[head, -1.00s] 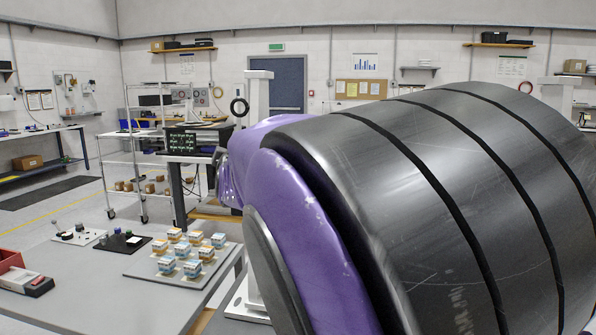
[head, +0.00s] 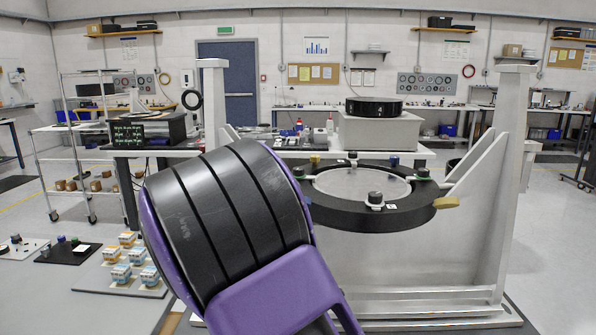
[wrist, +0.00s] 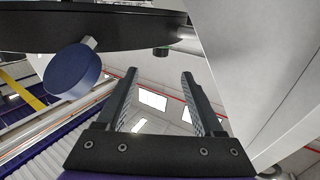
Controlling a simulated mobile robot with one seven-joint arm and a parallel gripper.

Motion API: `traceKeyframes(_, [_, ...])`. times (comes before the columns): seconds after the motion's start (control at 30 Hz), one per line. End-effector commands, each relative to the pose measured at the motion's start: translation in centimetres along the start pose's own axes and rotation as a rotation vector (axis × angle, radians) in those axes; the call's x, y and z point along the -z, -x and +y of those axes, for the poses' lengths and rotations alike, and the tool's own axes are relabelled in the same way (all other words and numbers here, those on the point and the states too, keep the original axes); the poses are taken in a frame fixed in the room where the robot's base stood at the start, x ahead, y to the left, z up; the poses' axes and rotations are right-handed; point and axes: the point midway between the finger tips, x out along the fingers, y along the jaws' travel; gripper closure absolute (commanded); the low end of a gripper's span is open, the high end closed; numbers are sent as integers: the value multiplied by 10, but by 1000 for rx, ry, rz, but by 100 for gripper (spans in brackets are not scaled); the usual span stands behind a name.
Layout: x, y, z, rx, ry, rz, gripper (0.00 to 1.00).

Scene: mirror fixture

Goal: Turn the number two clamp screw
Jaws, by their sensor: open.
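The mirror fixture's black ring (head: 405,220) lies flat around a pale mirror disc (head: 360,184) in the head view. I cannot read which is number two. In the wrist view the ring's dark edge (wrist: 110,30) crosses the top, with a round blue knob (wrist: 73,82) near it. My gripper (wrist: 157,72) is open and empty, to the right of that knob and apart from it. In the head view my arm hides my gripper.
White posts (head: 505,130) and (head: 213,110) flank the ring. A pale panel (wrist: 265,70) fills the wrist view's right side, close to my fingers. Behind the ring stands a bench (head: 400,152) with a black disc (head: 374,107) on a grey box. Small boxes (head: 122,272) lie at lower left.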

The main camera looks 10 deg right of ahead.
Motion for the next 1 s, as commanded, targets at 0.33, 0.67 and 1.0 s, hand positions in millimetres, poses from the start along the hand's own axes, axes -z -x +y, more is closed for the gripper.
traceKeyframes(0.33, [1,-78,1,-2,2,3,31])
traceKeyframes(0.67, [1,-123,0,1,2,2,31])
traceKeyframes(1.0, [1,-128,0,2,2,1,31])
